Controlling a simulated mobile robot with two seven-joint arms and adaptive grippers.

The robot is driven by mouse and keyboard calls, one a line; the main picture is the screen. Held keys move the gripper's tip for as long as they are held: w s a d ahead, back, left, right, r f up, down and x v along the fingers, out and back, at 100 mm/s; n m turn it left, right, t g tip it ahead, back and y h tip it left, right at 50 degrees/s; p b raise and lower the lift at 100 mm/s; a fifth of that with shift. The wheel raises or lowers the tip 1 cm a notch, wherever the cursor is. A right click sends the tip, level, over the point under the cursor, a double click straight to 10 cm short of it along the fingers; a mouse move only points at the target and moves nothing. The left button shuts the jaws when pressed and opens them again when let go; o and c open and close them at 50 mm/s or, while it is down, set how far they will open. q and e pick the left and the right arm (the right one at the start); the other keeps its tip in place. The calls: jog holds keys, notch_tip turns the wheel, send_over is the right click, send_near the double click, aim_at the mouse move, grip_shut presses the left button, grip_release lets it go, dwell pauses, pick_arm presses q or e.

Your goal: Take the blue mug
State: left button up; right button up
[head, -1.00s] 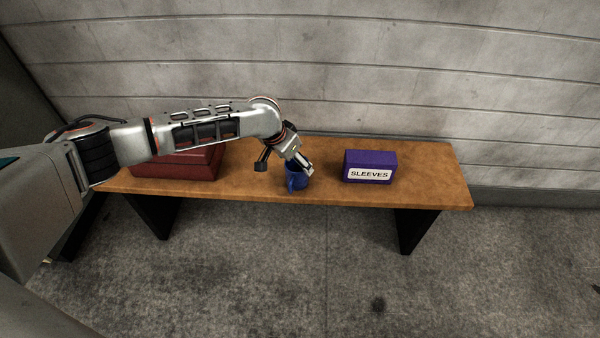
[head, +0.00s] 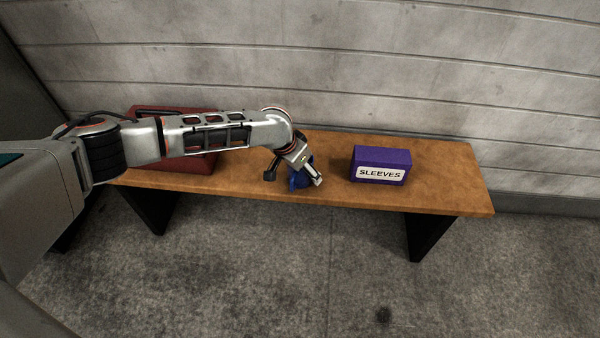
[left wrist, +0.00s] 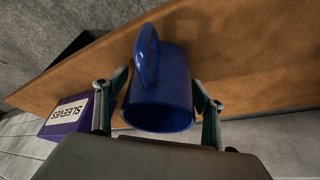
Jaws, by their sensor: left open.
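The blue mug (head: 296,181) stands on the wooden bench, close to its front edge, partly hidden by my left gripper in the head view. My left gripper (head: 294,178) reaches down over it from above and is open. In the left wrist view the mug (left wrist: 165,92) lies between the two fingers of my left gripper (left wrist: 160,112), one finger on each side. Its open rim faces the camera and its handle points up in the picture. I cannot tell whether either finger touches it. My right gripper is not in view.
The wooden bench (head: 450,190) stands against a grey panelled wall. A purple box labelled SLEEVES (head: 380,165) is to the right of the mug; it also shows in the left wrist view (left wrist: 66,118). A dark red box (head: 190,163) is at the left, partly behind my arm.

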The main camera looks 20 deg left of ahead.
pick_arm(q)
jog(key=c, duration=1.4)
jog(key=shift+c, duration=0.2)
